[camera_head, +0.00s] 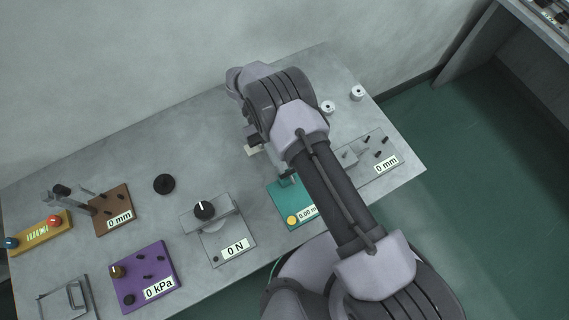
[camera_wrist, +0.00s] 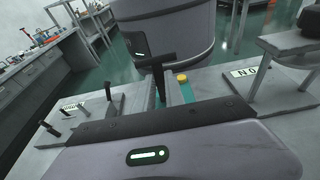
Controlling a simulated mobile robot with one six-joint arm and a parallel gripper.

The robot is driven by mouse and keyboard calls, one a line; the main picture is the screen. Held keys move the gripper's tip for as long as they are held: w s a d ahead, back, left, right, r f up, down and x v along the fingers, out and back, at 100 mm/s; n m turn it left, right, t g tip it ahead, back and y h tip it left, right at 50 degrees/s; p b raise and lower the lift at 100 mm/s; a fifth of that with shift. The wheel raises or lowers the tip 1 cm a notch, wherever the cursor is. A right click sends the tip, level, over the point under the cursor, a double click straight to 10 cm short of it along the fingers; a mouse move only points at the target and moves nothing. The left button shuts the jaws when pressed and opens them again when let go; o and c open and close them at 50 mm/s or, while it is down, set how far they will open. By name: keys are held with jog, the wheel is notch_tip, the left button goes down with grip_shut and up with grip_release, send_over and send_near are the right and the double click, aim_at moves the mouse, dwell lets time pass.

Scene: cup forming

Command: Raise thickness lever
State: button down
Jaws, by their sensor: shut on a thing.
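The teal thickness gauge (camera_head: 290,207) stands near the table's front edge in the head view, with a yellow round button and a display reading 0.00 mm. My arm covers its right part. In the wrist view, its yellow button (camera_wrist: 182,78) shows beyond my gripper (camera_wrist: 158,101), beside an upright dark T-shaped part (camera_wrist: 157,70), which looks like the thickness lever. My gripper is shut on the lever at the gauge. The fingertips and the contact are mostly hidden by the gripper body and arm.
A grey 0 N station (camera_head: 218,243) stands left of the gauge, and a grey 0 mm station (camera_head: 364,163) stands to its right. Two small white cylinders (camera_head: 356,93) are at the back right. A black disc (camera_head: 164,184) and a purple 0 kPa panel (camera_head: 150,272) are farther left.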

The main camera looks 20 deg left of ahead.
dwell(0.4)
jog(key=c, duration=1.4)
grip_release()
jog(key=shift+r, duration=0.1)
